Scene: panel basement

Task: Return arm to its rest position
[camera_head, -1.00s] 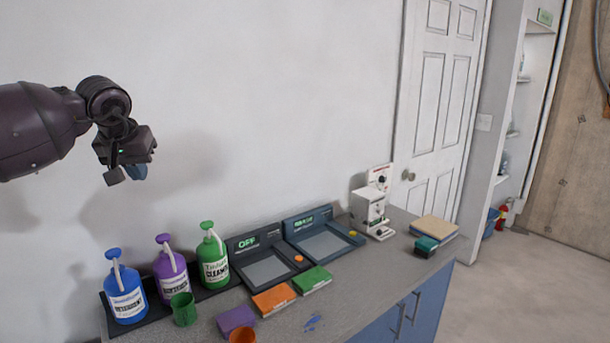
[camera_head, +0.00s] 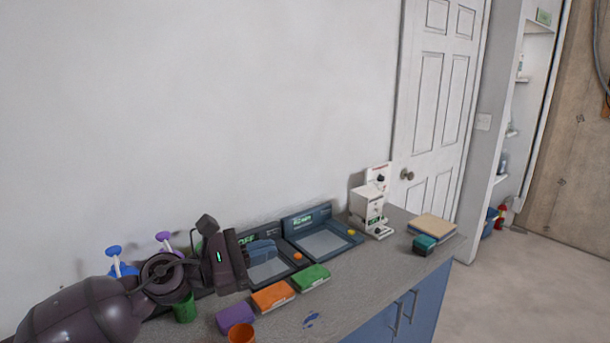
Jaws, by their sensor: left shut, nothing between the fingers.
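My left arm comes in from the lower left, low over the counter. My left gripper (camera_head: 262,250) is shut and empty, in front of the dark panel with the "OFF" display (camera_head: 268,270). The arm hides most of the blue bottle (camera_head: 114,252), the purple bottle (camera_head: 164,240) and the green bottle behind it. I cannot tell whether the gripper touches the panel. My right gripper is not in view.
On the counter (camera_head: 375,265) are a green cup (camera_head: 184,308), an orange cup (camera_head: 242,334), and purple (camera_head: 235,317), orange (camera_head: 272,296) and green (camera_head: 311,277) sponges. A second panel (camera_head: 325,243), a white device (camera_head: 368,212) and a teal block (camera_head: 424,245) stand to the right.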

